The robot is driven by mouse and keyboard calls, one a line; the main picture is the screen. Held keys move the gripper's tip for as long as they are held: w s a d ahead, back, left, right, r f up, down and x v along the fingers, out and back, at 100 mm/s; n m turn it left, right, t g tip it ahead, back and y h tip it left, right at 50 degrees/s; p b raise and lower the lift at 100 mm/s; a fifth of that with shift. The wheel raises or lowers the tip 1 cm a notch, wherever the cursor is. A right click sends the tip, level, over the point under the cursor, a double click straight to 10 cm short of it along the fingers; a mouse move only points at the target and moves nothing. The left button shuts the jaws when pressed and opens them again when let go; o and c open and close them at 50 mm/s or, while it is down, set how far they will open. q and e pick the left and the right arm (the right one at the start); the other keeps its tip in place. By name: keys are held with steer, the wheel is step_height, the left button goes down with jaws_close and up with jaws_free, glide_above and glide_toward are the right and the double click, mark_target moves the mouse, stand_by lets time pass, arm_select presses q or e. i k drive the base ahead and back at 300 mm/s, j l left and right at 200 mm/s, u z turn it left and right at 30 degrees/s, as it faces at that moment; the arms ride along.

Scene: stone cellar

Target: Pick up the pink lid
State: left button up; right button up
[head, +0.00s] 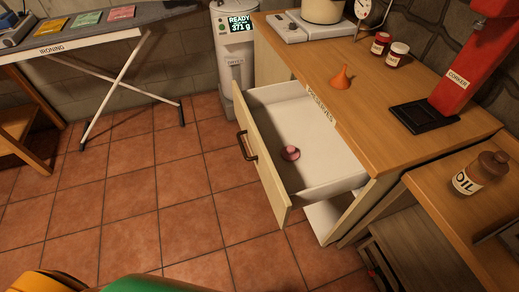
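The pink lid (290,153) lies inside an open white-lined drawer (322,188), near its front panel. It is small, round and pink, with a darker raised part on top. The drawer is pulled out to the left from under the wooden counter (395,137), and its front has a dark handle. Nothing covers the lid. Neither of my grippers is in view.
An oil bottle (481,173) stands on the lower right surface. An ironing board (85,32) stands back left. The tiled floor left of the drawer is clear.

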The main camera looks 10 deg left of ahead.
mark_target(289, 154)
steer(key=z, duration=3.8)
steer(key=k+j+u, duration=0.4)
steer(key=k, duration=0.4)
steer(key=k+j+u, duration=0.45)
steer(key=k, duration=0.3)
steer(key=k+j+u, duration=0.4)
steer(key=k+j, duration=0.25)
